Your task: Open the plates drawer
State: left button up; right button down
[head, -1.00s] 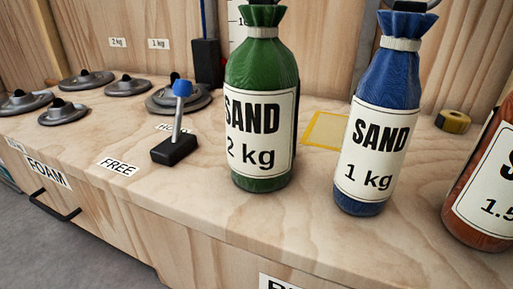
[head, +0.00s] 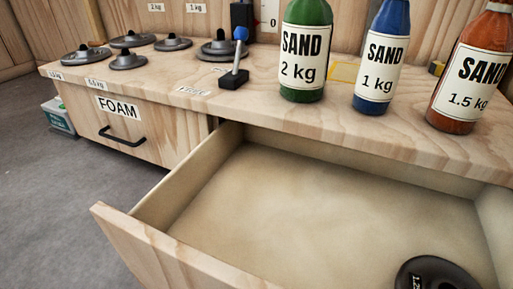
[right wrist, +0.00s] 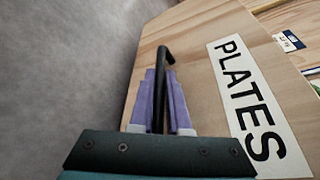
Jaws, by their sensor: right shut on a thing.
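The plates drawer (head: 180,262) stands pulled well out from the bench in the head view, its inside showing. A dark weight plate (head: 436,274) lies in it at the lower right, partly cut off by the picture edge. In the right wrist view the drawer front carries a PLATES label (right wrist: 250,105) and a black bar handle (right wrist: 161,62). My right gripper (right wrist: 163,85) is shut on that handle, with its purple fingers on both sides of the bar. My left gripper is in neither view.
The bench top (head: 240,105) above holds green (head: 305,50), blue (head: 381,60) and orange (head: 468,75) sand bottles, a small lever (head: 236,68) and several grey discs (head: 128,58). A shut FOAM drawer (head: 135,125) is at left.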

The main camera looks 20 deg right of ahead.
jog(key=shift+s+a, duration=0.65)
jog(key=shift+a, duration=0.15)
jog(key=shift+r, duration=0.1)
jog(key=c, duration=0.9)
grip_release()
jog(key=p+v, duration=0.1)
jog(key=v, duration=0.9)
